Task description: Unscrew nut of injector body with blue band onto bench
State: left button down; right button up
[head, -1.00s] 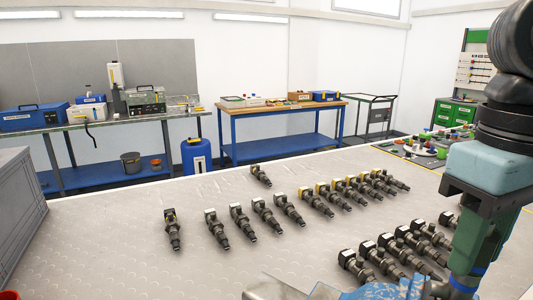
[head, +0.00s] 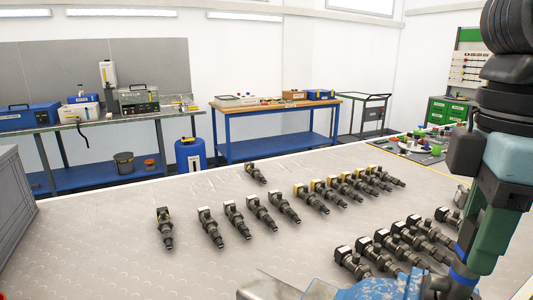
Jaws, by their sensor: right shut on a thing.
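My right gripper (head: 468,243) comes down from the upper right with its green fingers pointing down. It is shut on the upper end of the injector body with the blue band (head: 460,277). The blue band shows just below the fingertips; the nut is hidden by the fingers. The injector stands roughly upright at a blue fixture, probably a vise (head: 370,290), at the bottom edge of the head view. My left gripper is not in view.
Several dark injectors (head: 262,212) lie in rows on the grey bench (head: 110,240). More lie near the fixture (head: 385,250). A grey crate (head: 15,200) stands at the left edge. Small coloured parts (head: 420,142) sit at the back right. The bench's front left is clear.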

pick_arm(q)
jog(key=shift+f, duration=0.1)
pick_arm(e)
jog(key=o, duration=1.1)
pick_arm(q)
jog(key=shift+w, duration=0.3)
